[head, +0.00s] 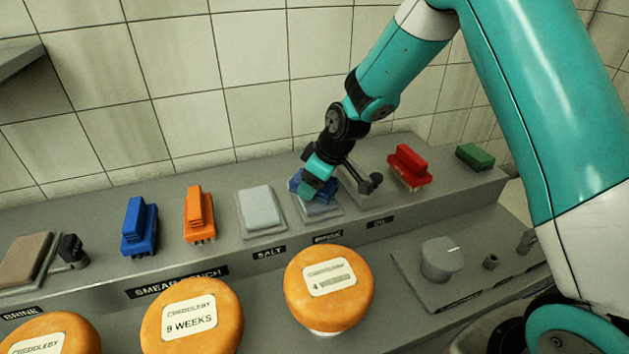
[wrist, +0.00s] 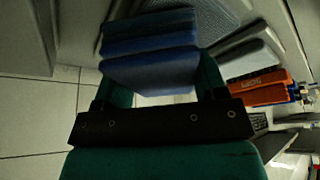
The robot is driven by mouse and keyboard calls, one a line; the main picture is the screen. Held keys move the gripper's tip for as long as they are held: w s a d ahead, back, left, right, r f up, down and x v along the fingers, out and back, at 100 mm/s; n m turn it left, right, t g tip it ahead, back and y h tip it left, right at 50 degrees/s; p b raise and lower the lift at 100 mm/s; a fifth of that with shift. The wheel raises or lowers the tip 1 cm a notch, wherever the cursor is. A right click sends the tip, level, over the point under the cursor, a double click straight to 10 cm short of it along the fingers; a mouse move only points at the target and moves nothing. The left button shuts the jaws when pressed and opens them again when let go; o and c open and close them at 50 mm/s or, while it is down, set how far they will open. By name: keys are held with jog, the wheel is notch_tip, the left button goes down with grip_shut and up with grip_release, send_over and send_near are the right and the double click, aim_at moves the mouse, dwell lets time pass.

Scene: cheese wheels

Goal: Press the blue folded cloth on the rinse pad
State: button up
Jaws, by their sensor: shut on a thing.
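My gripper (head: 311,186) is shut on the blue folded cloth (head: 296,182), low over the rinse pad (head: 322,210). The grey rinse pad sits on the bench behind the RINSE label, and part of it is hidden by the cloth and gripper. In the wrist view the blue cloth (wrist: 150,62) sits between the two teal fingers of my gripper (wrist: 160,75), its layers showing. I cannot tell whether the cloth touches the pad.
The salt pad (head: 262,209) lies left of the rinse pad. Orange (head: 199,215) and blue (head: 139,227) brushes stand farther left. A red brush (head: 408,167) and a green block (head: 475,156) are to the right. Orange cheese wheels (head: 300,284) stand in front.

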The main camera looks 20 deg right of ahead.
jog(key=shift+r+p, duration=2.35)
jog(key=shift+r, duration=1.15)
